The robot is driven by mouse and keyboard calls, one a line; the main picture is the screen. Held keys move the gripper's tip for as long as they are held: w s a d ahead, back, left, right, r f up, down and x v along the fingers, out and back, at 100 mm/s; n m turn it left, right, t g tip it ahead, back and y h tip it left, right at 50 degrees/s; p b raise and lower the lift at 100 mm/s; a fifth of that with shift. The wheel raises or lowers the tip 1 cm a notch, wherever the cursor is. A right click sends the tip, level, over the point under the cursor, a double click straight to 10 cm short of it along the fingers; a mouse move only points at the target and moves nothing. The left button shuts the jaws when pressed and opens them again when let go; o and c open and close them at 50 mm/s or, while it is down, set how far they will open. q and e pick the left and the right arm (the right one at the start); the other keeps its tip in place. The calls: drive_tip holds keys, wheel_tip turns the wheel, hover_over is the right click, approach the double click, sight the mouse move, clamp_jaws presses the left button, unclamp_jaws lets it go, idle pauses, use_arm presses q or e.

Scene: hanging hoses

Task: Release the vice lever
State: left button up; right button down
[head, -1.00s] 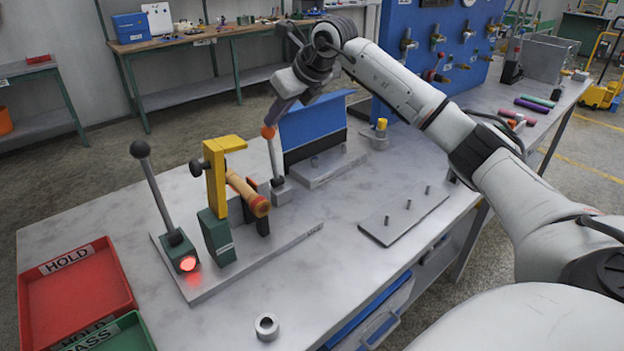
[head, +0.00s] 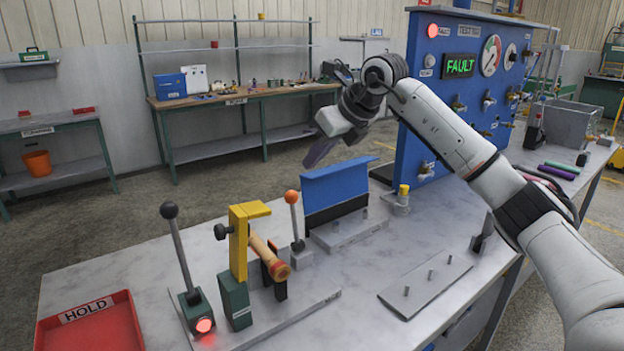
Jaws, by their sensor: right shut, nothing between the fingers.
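The vice has a yellow clamp frame (head: 240,245) on a green block, and a tan hose piece with an orange end (head: 268,256) lies in it. Behind it an orange-knobbed lever (head: 294,218) stands nearly upright on a small grey block. A black-knobbed lever (head: 182,250) stands at the left, leaning slightly, on a green base with a lit red lamp (head: 204,325). I cannot tell from the labels which lever is the vice's. My right gripper (head: 318,153) is shut and empty, in the air above and behind the orange knob, clear of it. My left gripper is out of view.
A blue angled panel (head: 337,188) stands right of the orange-knobbed lever. A blue test board (head: 455,85) reads FAULT. A pegged plate (head: 425,283) lies at the right, and a red HOLD tray (head: 92,325) at the front left. The front middle of the table is clear.

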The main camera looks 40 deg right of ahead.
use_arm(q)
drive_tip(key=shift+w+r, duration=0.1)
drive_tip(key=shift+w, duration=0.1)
use_arm(e)
drive_tip(key=r, duration=0.4)
drive_tip(key=shift+s+d+r, duration=0.25)
drive_tip(key=shift+s+r, duration=0.15)
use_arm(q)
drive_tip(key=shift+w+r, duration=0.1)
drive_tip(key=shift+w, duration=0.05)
